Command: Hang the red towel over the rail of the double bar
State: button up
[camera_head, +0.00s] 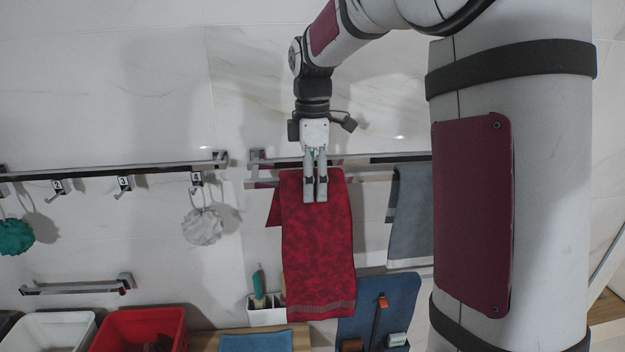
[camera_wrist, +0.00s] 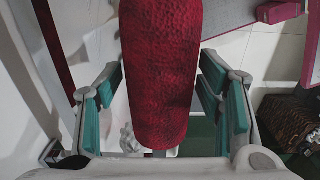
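The red towel (camera_head: 318,255) hangs at the double bar (camera_head: 262,158), with a long front part and a short flap showing at its left. It appears draped over the front, lower rail, though the towel covers the contact. My gripper (camera_head: 315,180) points down at the towel's upper edge, with finger prongs in front of it. In the wrist view, the towel (camera_wrist: 160,75) runs between the teal-padded fingers of my gripper (camera_wrist: 160,100), with gaps on both sides. The gripper is open around the towel. In the head view, any finger behind the towel is hidden.
A grey towel (camera_head: 410,215) hangs on the double bar to the right. A hook rail (camera_head: 110,172) with a white puff (camera_head: 202,227) is at left.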

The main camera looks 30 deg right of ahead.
dwell(0.3)
notch_tip(320, 180, up, 12)
dwell(0.5)
jog(key=s+a+f+m+t+b, duration=0.3)
jog(key=s+a+f+m+b, duration=0.1)
jog(key=s+a+m, duration=0.35)
jog(key=s+a+f+m+t+b, duration=0.2)
jog(key=s+a+f+m, duration=0.2)
jog(key=s+f, duration=0.5)
jog(key=shift+f+m+t, duration=0.3)
jog(key=shift+f+m, duration=0.45)
jog(key=shift+m, duration=0.2)
